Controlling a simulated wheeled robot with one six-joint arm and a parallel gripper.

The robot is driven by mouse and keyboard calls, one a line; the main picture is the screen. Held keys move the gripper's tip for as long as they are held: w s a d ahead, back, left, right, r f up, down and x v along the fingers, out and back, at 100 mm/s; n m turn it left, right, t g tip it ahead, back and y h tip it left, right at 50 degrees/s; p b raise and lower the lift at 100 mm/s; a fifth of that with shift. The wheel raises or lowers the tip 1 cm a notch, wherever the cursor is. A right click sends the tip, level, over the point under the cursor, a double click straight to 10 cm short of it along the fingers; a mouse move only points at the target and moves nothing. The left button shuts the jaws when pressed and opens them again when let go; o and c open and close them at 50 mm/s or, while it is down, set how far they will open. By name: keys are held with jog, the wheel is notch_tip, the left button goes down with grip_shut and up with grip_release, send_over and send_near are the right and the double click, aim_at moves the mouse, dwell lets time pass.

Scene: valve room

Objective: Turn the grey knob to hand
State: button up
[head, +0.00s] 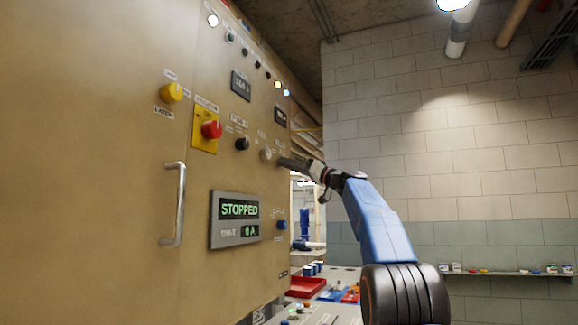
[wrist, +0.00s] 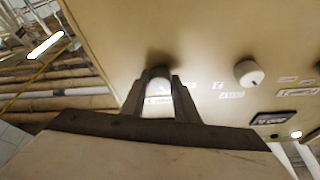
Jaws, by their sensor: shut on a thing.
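The grey knob (head: 266,155) is on the tan panel, right of a black knob (head: 242,144). My gripper (head: 280,161) reaches it from the right in the head view. In the wrist view the two fingers (wrist: 158,82) stand on either side of the grey knob (wrist: 158,74) and are shut on it. The fingers hide much of the knob. I cannot tell which way its pointer faces, and the small labels around it are too blurred to read.
A pale-faced knob (wrist: 248,73) is beside my gripper in the wrist view. The panel has a red button (head: 211,130), a yellow knob (head: 172,92), a metal handle (head: 174,204) and a display reading STOPPED (head: 238,210). A red tray (head: 306,287) is below.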

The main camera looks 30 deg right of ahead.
jog(key=shift+w+d+f+n+g+y, duration=0.1)
jog(key=shift+n+g+y, duration=0.25)
jog(key=shift+n, duration=0.65)
jog(key=shift+w+d+n+g+y, duration=0.1)
jog(key=shift+n+g+y, duration=0.25)
jog(key=shift+n, duration=1.05)
jog(key=o, duration=1.1)
jog(key=shift+c, duration=0.2)
jog(key=shift+s, duration=0.1)
jog(key=v, duration=1.7)
jog(key=shift+f, duration=0.25)
jog(key=shift+d, duration=0.15)
